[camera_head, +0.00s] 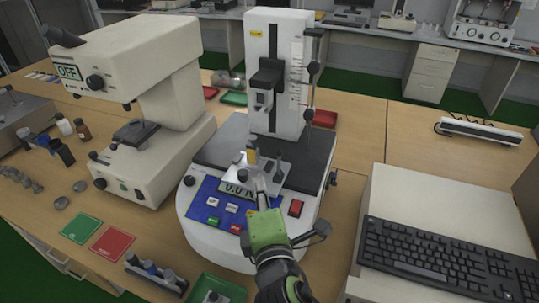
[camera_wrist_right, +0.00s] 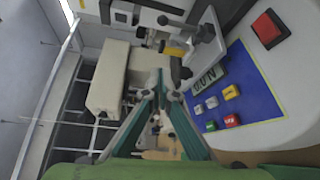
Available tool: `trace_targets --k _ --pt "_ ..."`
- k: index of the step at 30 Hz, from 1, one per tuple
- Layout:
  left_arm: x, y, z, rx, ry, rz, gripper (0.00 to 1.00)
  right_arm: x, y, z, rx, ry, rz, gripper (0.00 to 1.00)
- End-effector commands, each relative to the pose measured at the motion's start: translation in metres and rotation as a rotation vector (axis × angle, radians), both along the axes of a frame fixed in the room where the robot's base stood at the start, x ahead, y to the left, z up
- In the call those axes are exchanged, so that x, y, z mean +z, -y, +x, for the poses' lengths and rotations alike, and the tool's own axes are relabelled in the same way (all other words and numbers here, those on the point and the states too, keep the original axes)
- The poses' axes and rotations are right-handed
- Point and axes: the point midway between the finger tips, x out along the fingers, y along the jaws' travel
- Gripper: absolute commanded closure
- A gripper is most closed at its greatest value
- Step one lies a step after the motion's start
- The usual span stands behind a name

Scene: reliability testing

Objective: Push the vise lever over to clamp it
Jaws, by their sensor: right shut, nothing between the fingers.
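The force tester (camera_head: 230,240) stands on the wooden table, with a blue control panel (camera_head: 205,205) and a display at its front. A small metal vise (camera_head: 278,170) sits on its dark base plate, below the tester's column. A small yellow part (camera_head: 252,156) shows at the vise, and also in the right wrist view (camera_wrist_right: 173,51); it may belong to the lever. My right gripper (camera_head: 262,187) is shut and empty, its tips just in front of the vise. In the right wrist view its fingertips (camera_wrist_right: 162,93) are close to a dark rod end (camera_wrist_right: 181,71); contact cannot be told.
A large beige instrument (camera_head: 150,90) stands left of the tester. Green (camera_head: 81,228) and red (camera_head: 113,243) mats lie front left. A keyboard (camera_head: 440,260) lies at the right on a pale surface. Small bottles (camera_head: 82,129) and weights stand at the far left. The table right of the column is mostly clear.

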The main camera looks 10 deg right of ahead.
Motion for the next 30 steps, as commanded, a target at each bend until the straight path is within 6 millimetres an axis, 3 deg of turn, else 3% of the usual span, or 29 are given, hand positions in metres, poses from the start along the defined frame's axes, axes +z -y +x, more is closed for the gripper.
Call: trace_targets --k 8,23,30 --pt "0.003 0.0 0.001 0.0 0.001 0.0 0.77 0.0 0.001 0.01 -0.001 0.001 -0.003 1.0" --pt "0.025 0.0 0.001 0.0 0.001 0.0 0.77 -0.008 0.008 0.104 -0.001 0.0 -0.001 1.0" --pt "0.04 0.001 0.002 0.0 0.003 -0.002 0.77 -0.002 0.038 0.087 0.0 -0.001 -0.001 1.0"
